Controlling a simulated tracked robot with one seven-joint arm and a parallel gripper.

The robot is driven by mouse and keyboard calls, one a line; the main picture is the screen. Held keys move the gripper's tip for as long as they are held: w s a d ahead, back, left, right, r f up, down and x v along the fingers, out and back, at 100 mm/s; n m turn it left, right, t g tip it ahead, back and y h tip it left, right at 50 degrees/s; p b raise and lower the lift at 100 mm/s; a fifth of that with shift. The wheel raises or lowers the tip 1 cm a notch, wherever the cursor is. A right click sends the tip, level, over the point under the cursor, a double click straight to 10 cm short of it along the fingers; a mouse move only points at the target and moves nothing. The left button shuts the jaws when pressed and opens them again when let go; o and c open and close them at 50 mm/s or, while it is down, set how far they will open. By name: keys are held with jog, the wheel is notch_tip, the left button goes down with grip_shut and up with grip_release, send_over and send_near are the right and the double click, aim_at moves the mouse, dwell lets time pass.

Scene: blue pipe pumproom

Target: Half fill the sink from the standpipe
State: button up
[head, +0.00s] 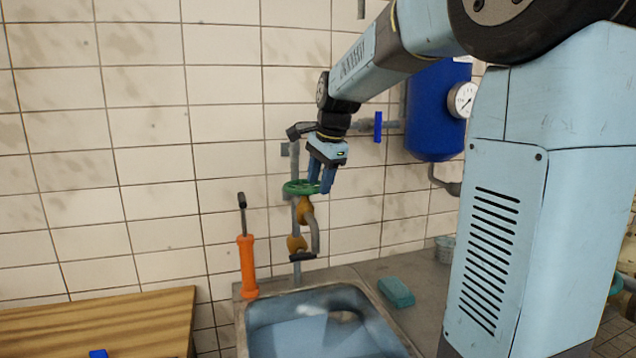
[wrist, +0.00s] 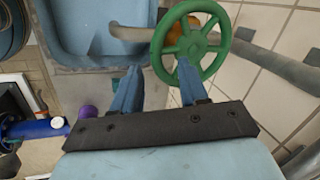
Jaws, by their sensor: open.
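The grey standpipe (head: 296,160) runs up the tiled wall behind the sink, with brass-coloured fittings and a bent spout (head: 315,235). Its green handwheel (head: 300,187) lies roughly level and also shows in the wrist view (wrist: 190,46). My gripper (head: 320,184) is open at the wheel's right side. In the wrist view my gripper (wrist: 158,78) has one finger overlapping the wheel and the other outside its rim; I cannot tell whether they touch it. The sink (head: 392,335) is below, its inside bluish with pale reflections; the water level is unclear.
An orange-handled tool (head: 247,265) stands at the sink's left corner. A teal sponge-like block (head: 397,292) lies on the counter at right. A wooden bench (head: 100,325) is at left. A blue tank (head: 437,110) with a gauge (head: 462,100) and a blue-handled valve (head: 378,127) are on the wall.

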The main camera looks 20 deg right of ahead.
jog(key=shift+w+f, duration=0.15)
jog(key=shift+f, duration=0.35)
jog(key=shift+f, duration=0.1)
grip_shut()
